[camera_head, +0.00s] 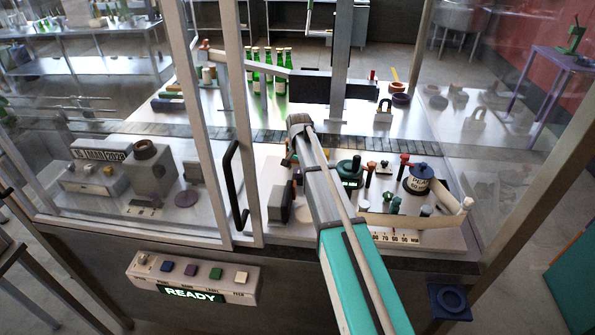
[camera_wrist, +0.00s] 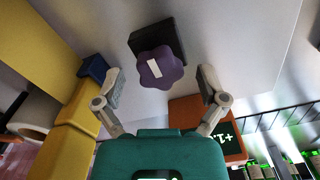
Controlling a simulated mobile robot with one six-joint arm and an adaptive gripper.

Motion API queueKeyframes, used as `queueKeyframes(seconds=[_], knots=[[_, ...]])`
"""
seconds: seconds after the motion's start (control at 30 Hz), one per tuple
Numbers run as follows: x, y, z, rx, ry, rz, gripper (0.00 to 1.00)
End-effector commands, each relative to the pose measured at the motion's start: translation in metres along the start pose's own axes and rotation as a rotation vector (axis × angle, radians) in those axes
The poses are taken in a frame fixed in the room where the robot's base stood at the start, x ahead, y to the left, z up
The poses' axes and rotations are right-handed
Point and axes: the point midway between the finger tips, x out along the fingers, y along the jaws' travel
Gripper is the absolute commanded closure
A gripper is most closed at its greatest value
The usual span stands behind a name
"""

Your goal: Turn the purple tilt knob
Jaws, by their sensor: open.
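The purple tilt knob (camera_wrist: 160,68) is in the upper middle of the wrist view. It has a lobed rim and a white bar mark on its face, and sits in front of a dark block (camera_wrist: 158,38). My gripper (camera_wrist: 160,78) is open, with one finger on the left and one on the right of the knob. Gaps show between the knob and both fingers, and nothing is held. In the head view my arm reaches into the machine, and I cannot make out the knob or the fingertips there.
In the wrist view a yellow part (camera_wrist: 68,130) and a blue block (camera_wrist: 94,68) are left of my gripper. An orange-framed display (camera_wrist: 222,133) is at lower right. In the head view, frame posts (camera_head: 240,110) stand left of my arm, and a READY panel (camera_head: 193,278) is in front.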

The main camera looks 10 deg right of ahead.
Motion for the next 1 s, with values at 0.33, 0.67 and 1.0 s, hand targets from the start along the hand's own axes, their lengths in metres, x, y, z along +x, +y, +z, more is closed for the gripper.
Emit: queueKeyframes(seconds=[0.33, 0.67, 1.0], knots=[[-0.0002, 0.0, -0.0001, 0.0, 0.0, 0.0, 0.44], [-0.0002, -0.0038, 0.0026, -0.003, 0.0, -0.001, 0.91], [-0.0001, -0.0034, 0.0021, -0.068, -0.001, -0.002, 0.91]])
